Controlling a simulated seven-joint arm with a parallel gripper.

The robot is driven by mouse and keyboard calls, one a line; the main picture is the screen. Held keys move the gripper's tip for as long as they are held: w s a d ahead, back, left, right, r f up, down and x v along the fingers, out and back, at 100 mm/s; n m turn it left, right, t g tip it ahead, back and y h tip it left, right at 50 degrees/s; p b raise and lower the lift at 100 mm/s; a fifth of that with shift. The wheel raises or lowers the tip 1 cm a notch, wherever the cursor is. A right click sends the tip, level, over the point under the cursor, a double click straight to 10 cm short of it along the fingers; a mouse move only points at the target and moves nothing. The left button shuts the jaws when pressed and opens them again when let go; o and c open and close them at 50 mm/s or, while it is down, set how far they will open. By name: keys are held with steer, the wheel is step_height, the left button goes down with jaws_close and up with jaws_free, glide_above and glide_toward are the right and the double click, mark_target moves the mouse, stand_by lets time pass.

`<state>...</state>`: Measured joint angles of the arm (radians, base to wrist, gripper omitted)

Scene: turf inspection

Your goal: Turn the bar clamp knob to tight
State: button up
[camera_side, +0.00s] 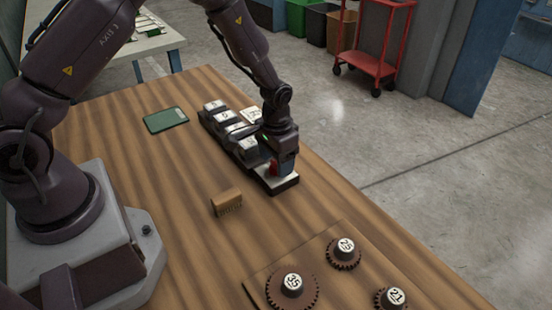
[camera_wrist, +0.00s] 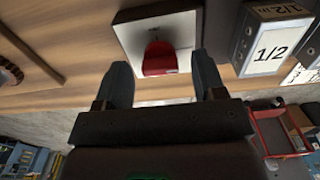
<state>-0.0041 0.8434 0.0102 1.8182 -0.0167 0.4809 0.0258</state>
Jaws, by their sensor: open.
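The red knob (camera_wrist: 158,60) stands on a pale plate with a dark rim (camera_wrist: 130,40) in the wrist view. A small dark mark shows on the plate above the knob. My gripper (camera_wrist: 163,66) is open, one finger on each side of the knob, with a gap visible on both sides. In the side view my gripper (camera_side: 280,166) points down at the near end of a dark row of units, and the red knob (camera_side: 273,168) shows beside its fingertips. The knob's setting cannot be read.
In the side view, a small brown block (camera_side: 227,203), a green flat item (camera_side: 166,120) and a board with numbered gears (camera_side: 291,284) lie on the wooden table. Wood between them is clear.

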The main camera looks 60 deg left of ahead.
mark_target(275, 163)
step_height(275, 163, up, 13)
stand_by(0.4)
steer(key=shift+s+f, duration=0.1)
steer(key=shift+f, duration=0.05)
steer(key=s+r+t, duration=0.5)
steer(key=s+r, duration=1.2)
steer(key=s, duration=0.3)
steer(key=shift+s+d+r+t, duration=0.25)
steer(key=shift+s+r+t, duration=0.05)
steer(key=shift+s+r, duration=0.1)
